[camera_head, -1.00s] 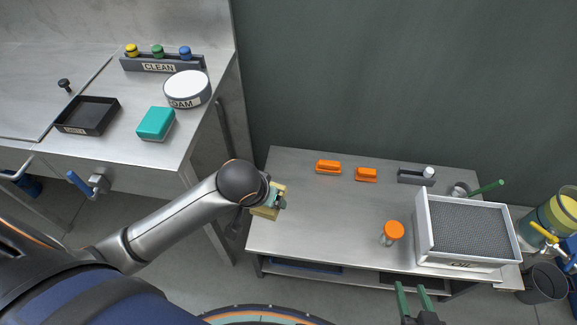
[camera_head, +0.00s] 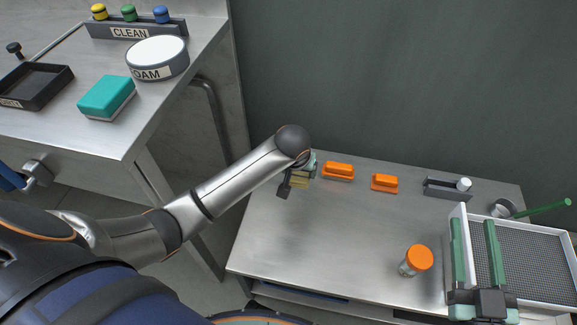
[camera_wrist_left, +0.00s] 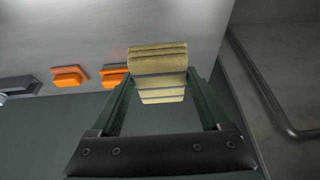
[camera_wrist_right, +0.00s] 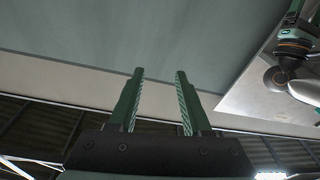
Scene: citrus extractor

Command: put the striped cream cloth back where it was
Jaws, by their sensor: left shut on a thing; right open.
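The striped cream cloth (camera_head: 299,182) is a folded block with dark stripes, held over the back left of the low steel table (camera_head: 330,225). My left gripper (camera_head: 300,172) is shut on it; my arm partly hides both in the head view. In the left wrist view the cloth (camera_wrist_left: 158,52) sits between the fingers and sticks out past their tips. I cannot tell whether it touches the table. My right gripper (camera_head: 474,224) is open and empty, in front of the left side of the mesh tray (camera_head: 540,262).
Two orange blocks (camera_head: 338,171) (camera_head: 385,183) lie just right of the cloth. A grey holder (camera_head: 447,188) is further right. An orange-capped jar (camera_head: 418,258) stands near the front. A higher counter with a teal sponge (camera_head: 107,97) is at left. The table's middle is clear.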

